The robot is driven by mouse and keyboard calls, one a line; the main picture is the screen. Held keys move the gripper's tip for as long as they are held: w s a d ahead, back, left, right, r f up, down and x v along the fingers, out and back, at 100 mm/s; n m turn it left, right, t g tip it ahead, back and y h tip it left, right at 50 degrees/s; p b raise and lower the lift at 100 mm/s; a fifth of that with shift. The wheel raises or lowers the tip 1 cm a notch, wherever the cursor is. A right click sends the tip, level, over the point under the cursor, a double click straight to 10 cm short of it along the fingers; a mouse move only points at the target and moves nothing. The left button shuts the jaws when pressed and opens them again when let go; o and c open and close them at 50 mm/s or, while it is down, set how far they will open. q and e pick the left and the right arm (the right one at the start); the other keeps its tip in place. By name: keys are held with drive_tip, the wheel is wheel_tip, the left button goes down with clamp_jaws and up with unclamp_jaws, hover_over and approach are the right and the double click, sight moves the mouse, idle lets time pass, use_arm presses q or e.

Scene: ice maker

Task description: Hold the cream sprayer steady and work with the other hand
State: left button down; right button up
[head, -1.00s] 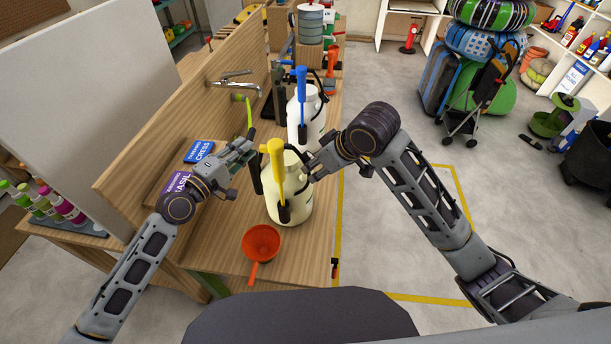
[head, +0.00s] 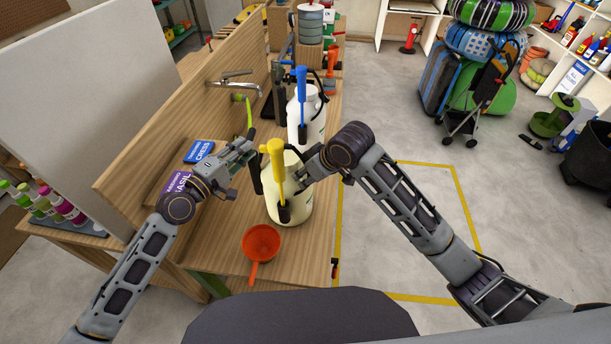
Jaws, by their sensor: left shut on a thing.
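The cream sprayer (head: 289,207), a rounded tank with a yellow pump handle (head: 277,160) and black parts, stands upright near the bench's right edge. My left gripper (head: 251,147) is at its upper left, by the dark part on that side, and is shut on the sprayer. The exact grip is hard to see. My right gripper (head: 300,180) is at the tank's upper right side, its fingers overlapping the tank in the picture. I cannot tell whether they touch it or how far open they are.
A white sprayer with a blue handle (head: 302,88) stands just behind. A red-orange scoop (head: 261,241) lies in front. A tap (head: 234,83) with a green hose (head: 249,118) is at the back board. Blue (head: 200,151) and purple packets lie at left.

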drive_tip(key=shift+x, duration=0.85)
drive_tip(key=shift+c, duration=0.3)
clamp_jaws()
